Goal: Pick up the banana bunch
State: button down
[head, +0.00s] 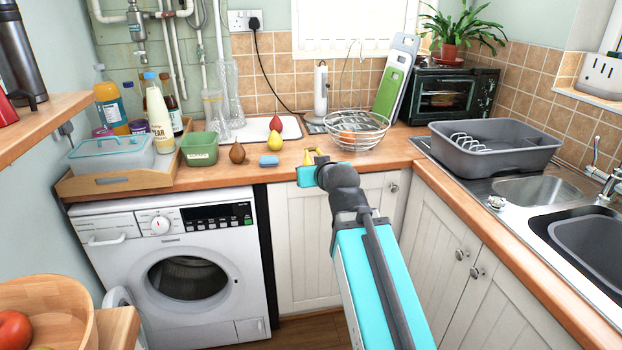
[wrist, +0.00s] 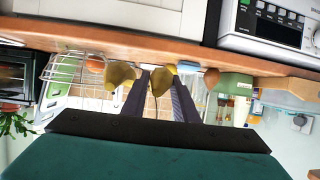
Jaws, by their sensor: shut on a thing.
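The banana bunch (head: 320,155) shows as small yellow pieces just beyond my wrist in the head view, over the front of the wooden worktop. In the wrist view, which is upside down, one olive-yellow part of the banana bunch (wrist: 161,83) lies between the two dark fingers of my gripper (wrist: 160,76). Another yellow part lies outside the left finger. My gripper is shut on the bunch. In the head view my wrist hides the fingertips and much of the bunch. I cannot tell whether the bunch touches the worktop.
A wire basket (head: 356,130) stands just right of the bunch. A yellow pear (head: 275,141), a brown pear (head: 237,152), a blue sponge (head: 268,161) and a green tub (head: 199,149) are to the left. A grey dish rack (head: 494,145) is at the right. White cupboards lie below the worktop.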

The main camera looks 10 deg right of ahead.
jog(key=shift+s+f+b, duration=0.1)
jog(key=shift+s+b, duration=0.45)
jog(key=shift+b, duration=1.55)
jog(key=shift+s+b, duration=0.15)
jog(key=shift+b, duration=0.2)
jog(key=shift+s+b, duration=0.15)
jog(key=shift+b, duration=0.35)
jog(key=shift+s+r+b, duration=0.2)
jog(key=shift+b, duration=0.1)
